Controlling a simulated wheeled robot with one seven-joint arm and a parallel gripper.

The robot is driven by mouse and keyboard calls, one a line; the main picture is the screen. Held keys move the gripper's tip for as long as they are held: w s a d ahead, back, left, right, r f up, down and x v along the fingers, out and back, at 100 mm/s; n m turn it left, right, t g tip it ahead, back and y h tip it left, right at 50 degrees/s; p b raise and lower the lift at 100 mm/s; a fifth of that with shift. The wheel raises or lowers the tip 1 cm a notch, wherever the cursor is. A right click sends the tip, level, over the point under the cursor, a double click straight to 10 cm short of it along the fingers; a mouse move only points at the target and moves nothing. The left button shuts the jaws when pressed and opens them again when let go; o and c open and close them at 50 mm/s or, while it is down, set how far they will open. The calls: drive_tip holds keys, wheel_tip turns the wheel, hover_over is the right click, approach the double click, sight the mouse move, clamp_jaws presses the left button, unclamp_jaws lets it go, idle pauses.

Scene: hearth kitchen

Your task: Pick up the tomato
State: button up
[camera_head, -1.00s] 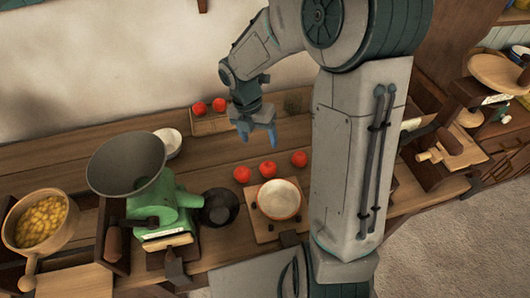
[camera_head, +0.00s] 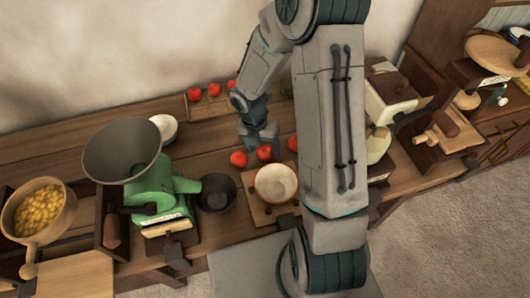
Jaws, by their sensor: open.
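Three red tomatoes stand in a row on the wooden counter: a left one (camera_head: 238,159), a middle one (camera_head: 264,154) and a right one (camera_head: 293,143). Three more tomatoes (camera_head: 214,90) sit on a small wooden tray (camera_head: 212,109) at the back by the wall. My gripper (camera_head: 261,146) is open and points down right at the middle tomato, covering its upper back edge. I cannot tell whether the fingers touch it or are around it. No tomato is visibly lifted.
A white bowl (camera_head: 276,183) on a wooden board stands just in front of the row. A dark bowl (camera_head: 216,192) and a green scale with a grey pan (camera_head: 122,150) stand to the left. A pan of yellow food (camera_head: 41,212) is farther left.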

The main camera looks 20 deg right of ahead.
drive_tip(key=shift+s+d+f, duration=0.1)
drive_tip(key=shift+f, duration=0.55)
drive_tip(key=c, duration=1.1)
drive_tip(key=shift+o, duration=0.2)
drive_tip(key=shift+r, duration=0.1)
drive_tip(key=shift+r, duration=0.4)
drive_tip(key=r, duration=0.3)
drive_tip(key=shift+d+r, duration=0.3)
drive_tip(key=shift+r, duration=0.05)
drive_tip(key=s+d+r, duration=0.5)
drive_tip(key=d+r, duration=0.1)
drive_tip(key=d, duration=0.3)
drive_tip(key=shift+s+d+r+p, duration=0.25)
drive_tip(key=shift+d+p, duration=0.1)
drive_tip(key=shift+p, duration=0.1)
